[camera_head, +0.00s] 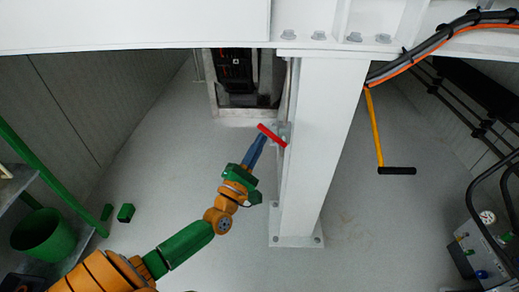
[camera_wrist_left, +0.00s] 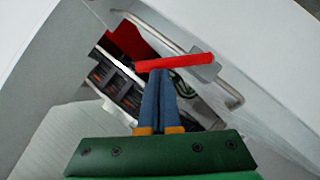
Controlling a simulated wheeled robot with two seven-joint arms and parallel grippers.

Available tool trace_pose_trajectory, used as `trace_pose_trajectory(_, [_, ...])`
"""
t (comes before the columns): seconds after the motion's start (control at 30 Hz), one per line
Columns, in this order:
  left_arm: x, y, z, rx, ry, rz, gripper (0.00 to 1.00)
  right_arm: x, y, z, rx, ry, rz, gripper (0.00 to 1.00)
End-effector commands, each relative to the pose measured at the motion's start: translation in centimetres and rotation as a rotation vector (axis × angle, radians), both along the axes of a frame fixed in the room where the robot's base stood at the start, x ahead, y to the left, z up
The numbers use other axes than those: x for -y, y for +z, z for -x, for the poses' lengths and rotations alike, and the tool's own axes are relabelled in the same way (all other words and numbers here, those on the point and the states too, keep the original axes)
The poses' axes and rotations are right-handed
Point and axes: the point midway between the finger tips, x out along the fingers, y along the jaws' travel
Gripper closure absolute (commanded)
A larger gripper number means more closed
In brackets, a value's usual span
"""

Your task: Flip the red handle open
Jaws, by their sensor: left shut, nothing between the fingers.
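The red handle (camera_head: 272,135) is a short bar on the side of the white column, slanting down to the right in the head view. In the left wrist view the red handle (camera_wrist_left: 176,62) lies nearly level across the tips of my blue fingers. My left gripper (camera_head: 262,138) is shut and empty, with its fingertips at the handle; whether they touch it I cannot tell. In the left wrist view the left gripper (camera_wrist_left: 160,76) shows its two fingers close together, tips just under or behind the bar. My right gripper is not in view.
The white column (camera_head: 323,140) stands right of the handle. A metal pipe (camera_wrist_left: 225,90) runs close by it. A yellow crank with a black grip (camera_head: 378,135) hangs farther right. A green bucket (camera_head: 43,235) is at lower left. The grey floor left of the column is mostly clear.

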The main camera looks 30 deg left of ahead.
Motion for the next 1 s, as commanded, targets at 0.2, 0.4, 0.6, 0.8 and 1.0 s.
trace_pose_trajectory(0.2, [0.6, 2.6, -0.4, -0.106, 0.0, -0.176, 1.0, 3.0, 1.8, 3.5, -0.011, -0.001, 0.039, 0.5])
trace_pose_trajectory(0.4, [1.4, 3.6, -0.9, -0.203, -0.001, -0.332, 1.0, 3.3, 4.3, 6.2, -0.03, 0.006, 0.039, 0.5])
trace_pose_trajectory(0.6, [2.2, 4.1, -1.3, -0.284, 0.001, -0.465, 1.0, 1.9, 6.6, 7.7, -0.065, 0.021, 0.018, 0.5])
trace_pose_trajectory(0.8, [2.9, 4.2, -1.7, -0.338, 0.0, -0.555, 1.0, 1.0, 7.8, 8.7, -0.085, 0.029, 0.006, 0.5])
trace_pose_trajectory(1.0, [3.3, 4.2, -2.0, -0.336, 0.0, -0.552, 1.0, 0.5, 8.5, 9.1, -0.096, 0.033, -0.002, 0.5])
